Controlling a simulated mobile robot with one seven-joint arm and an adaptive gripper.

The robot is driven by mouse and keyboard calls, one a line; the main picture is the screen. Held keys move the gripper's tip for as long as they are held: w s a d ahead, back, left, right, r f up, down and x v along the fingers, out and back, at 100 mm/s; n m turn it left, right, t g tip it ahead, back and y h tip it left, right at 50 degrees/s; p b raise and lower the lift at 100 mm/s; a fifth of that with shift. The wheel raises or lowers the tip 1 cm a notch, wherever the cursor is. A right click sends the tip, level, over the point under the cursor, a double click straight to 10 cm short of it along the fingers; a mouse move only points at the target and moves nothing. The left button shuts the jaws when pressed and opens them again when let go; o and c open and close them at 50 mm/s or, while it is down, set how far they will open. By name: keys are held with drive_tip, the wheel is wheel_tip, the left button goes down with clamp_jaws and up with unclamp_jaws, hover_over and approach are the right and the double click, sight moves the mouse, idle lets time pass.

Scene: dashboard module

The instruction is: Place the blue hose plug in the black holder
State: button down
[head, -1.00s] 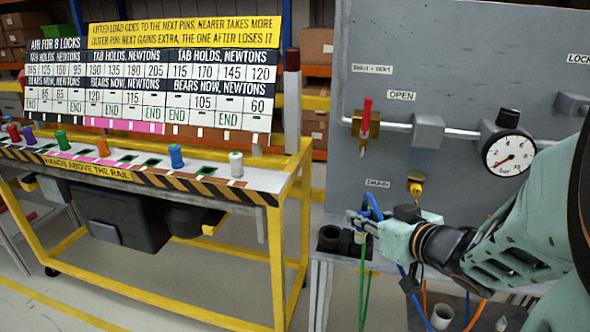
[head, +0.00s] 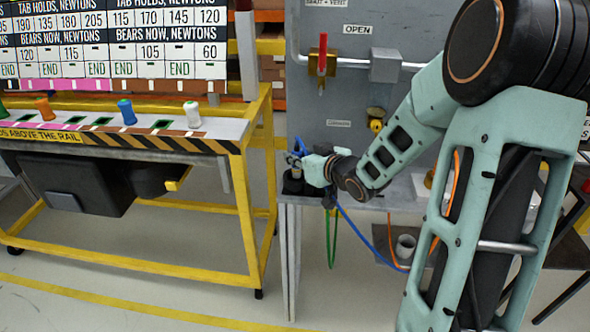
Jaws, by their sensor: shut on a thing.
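My gripper (head: 301,163) is small in the head view, at the left end of the grey bench beside the panel. It is shut on the blue hose plug, which is mostly hidden by the fingers; a bit of blue shows at the fingertips. The plug's blue hose (head: 362,240) hangs below the gripper and runs down to the right. The black holder (head: 292,187) stands on the bench corner directly under the fingertips. A pale piece shows between fingers and holder. I cannot tell whether the plug is inside the holder or just above it.
The grey panel (head: 350,100) rises behind the bench, with a red-handled valve (head: 322,62) and a brass fitting (head: 376,122). Green (head: 330,240) and orange (head: 391,235) hoses hang nearby. The yellow-framed table (head: 262,130) is left, across a gap.

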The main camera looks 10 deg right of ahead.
sight(300, 169)
drive_tip(key=shift+w+a+f+b, duration=0.1)
drive_tip(key=shift+w+f+b, duration=0.15)
drive_tip(key=shift+f, duration=0.75)
drive_tip(key=shift+w+f+b, duration=0.15)
drive_tip(key=shift+f+b, duration=0.2)
drive_tip(key=shift+f, duration=0.65)
drive_tip(key=shift+f, duration=0.1)
drive_tip(key=c, duration=1.8)
unclamp_jaws()
drive_tip(key=shift+o, duration=0.2)
